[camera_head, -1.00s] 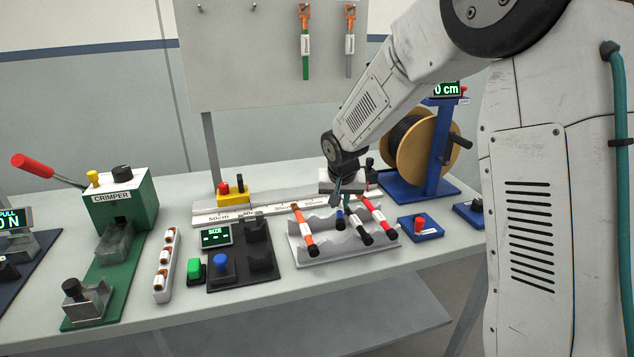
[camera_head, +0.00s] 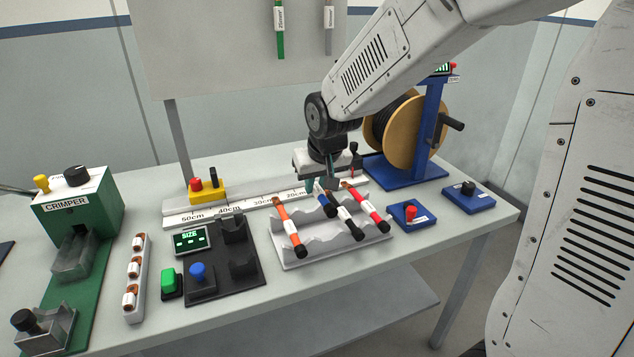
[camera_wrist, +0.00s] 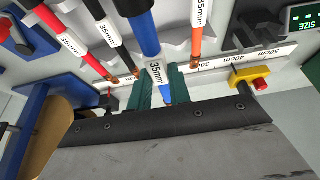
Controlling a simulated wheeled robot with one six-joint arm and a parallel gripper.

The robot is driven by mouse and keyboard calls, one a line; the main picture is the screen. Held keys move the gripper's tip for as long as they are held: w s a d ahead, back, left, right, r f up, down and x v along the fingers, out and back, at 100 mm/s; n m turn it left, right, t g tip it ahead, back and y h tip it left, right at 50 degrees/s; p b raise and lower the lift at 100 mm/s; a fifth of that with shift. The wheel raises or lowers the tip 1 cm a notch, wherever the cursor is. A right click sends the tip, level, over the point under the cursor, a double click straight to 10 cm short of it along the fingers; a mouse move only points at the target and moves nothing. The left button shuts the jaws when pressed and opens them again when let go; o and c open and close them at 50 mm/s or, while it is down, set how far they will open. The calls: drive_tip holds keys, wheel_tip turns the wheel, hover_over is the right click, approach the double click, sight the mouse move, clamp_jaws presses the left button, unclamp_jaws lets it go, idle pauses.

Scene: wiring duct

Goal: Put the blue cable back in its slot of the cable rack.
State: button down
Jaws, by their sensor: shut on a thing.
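The blue cable (camera_head: 325,202) is between my gripper's teal fingers, seen best in the wrist view (camera_wrist: 145,37), with a white "35mm²" label near the grip. My gripper (camera_head: 322,184) is shut on it at the rear side of the grey cable rack (camera_head: 290,262). In the wrist view the fingertips (camera_wrist: 160,84) lie on either side of the cable. The cable reaches over the rack, between the orange cable (camera_head: 288,226) and the black cable (camera_head: 348,220). I cannot tell whether it touches a slot.
A red cable (camera_head: 369,208) lies at the rack's right. A ruler strip (camera_head: 220,212) runs behind. The cable reel (camera_head: 398,130) stands on a blue base at back right. A dark size fixture (camera_head: 245,278) is left of the rack; a blue button box (camera_head: 410,218) is right.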

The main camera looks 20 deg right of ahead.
drive_tip(key=shift+s, duration=0.1)
drive_tip(key=shift+s+f, duration=0.1)
drive_tip(key=shift+f, duration=4.2)
drive_tip(key=c, duration=1.2)
unclamp_jaws()
